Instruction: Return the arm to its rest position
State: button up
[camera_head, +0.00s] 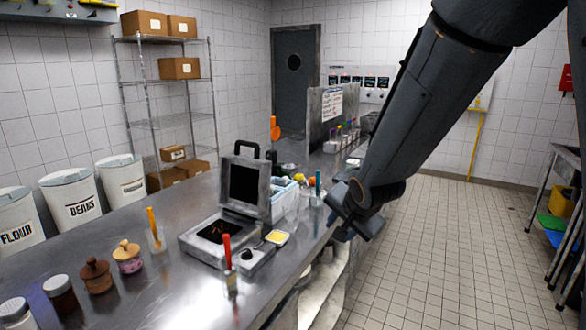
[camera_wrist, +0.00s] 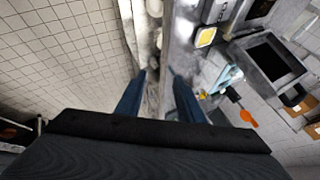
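My arm reaches down from the upper right in the head view. The counter edge and the floor show beyond the fingers. Part of the counter behind the arm is hidden.
An open hinged press (camera_head: 211,238) stands mid-counter. A red-handled tool in a small pot (camera_head: 231,280), a yellow-topped dish (camera_head: 277,238) and several jars are near it. A wire shelf (camera_head: 165,122) stands behind. The tiled floor (camera_head: 430,260) right of the counter is clear.

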jog(key=s+d+f+n+g+b, duration=0.1)
jog(key=s+d+f+n+g, duration=0.2)
jog(key=s, duration=0.7)
jog(key=s+d+f+n+g+h+b, duration=0.1)
jog(key=s+d+f+n+g, duration=0.2)
jog(key=s, duration=0.8)
notch_tip(320, 180, down, 3)
jog(key=d+n, duration=0.1)
jog(key=n, duration=0.1)
jog(key=shift+d+r+n+b, duration=0.15)
jog(key=shift+d+n+b, duration=0.1)
jog(key=shift+n+b, duration=0.1)
jog(key=shift+s, duration=0.1)
